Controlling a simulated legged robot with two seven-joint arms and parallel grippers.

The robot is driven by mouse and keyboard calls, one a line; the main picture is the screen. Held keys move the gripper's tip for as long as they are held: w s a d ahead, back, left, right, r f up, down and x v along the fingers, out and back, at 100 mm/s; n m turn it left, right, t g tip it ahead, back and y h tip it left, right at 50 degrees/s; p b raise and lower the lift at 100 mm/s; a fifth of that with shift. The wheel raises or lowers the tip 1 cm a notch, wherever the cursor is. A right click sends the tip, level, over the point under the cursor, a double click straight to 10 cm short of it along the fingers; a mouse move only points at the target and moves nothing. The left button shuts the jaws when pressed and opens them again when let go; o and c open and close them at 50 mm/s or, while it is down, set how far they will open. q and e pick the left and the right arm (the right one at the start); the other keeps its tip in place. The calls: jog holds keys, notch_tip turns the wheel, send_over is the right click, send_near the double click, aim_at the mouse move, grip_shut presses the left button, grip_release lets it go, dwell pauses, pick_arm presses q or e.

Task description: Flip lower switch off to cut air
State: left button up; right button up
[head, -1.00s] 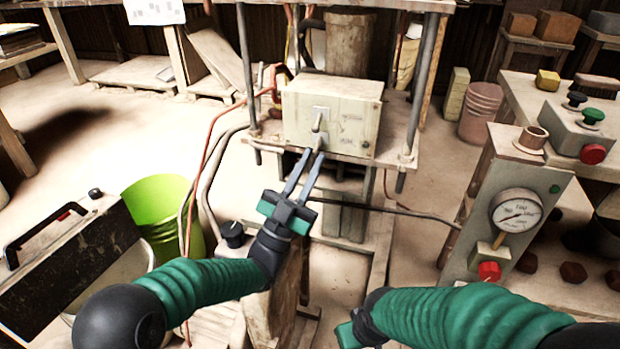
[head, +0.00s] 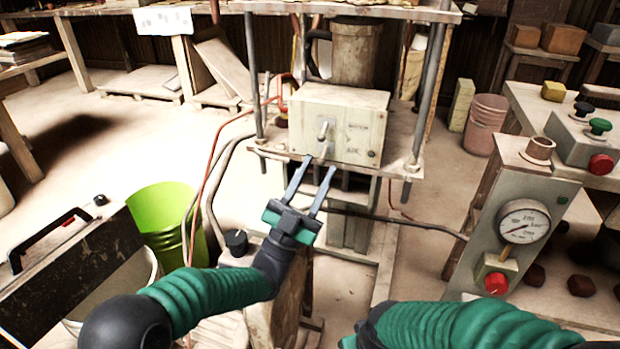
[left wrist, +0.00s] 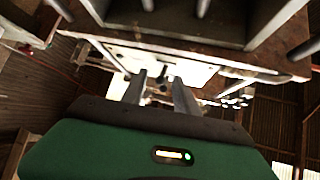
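The pale switch box (head: 360,123) sits on the press shelf, with two levers on its front. The upper lever (head: 323,130) stands out from the panel. The lower lever (head: 324,151) points downward, just above my left gripper's fingertips. My left gripper (head: 318,164) is open and empty, its two fingers spread just below and in front of the lower lever. In the left wrist view the left gripper's fingers (left wrist: 160,85) are apart, with the bright box beyond them.
The press shelf edge (head: 275,152) and uprights flank the box. A pressure gauge (head: 524,222) with a red knob (head: 496,283) stands to the right. A lime bucket (head: 166,212) and hoses are at the left. The space before the box is open.

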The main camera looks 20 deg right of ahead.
pick_arm(q)
jog(key=s+a+f+p, duration=0.2)
jog(key=s+a+p, duration=0.2)
jog(key=s+a, duration=0.3)
jog(key=a, duration=0.4)
jog(key=shift+s+a+f, duration=0.15)
jog(key=shift+s+a, duration=0.15)
jog(key=shift+s, duration=0.05)
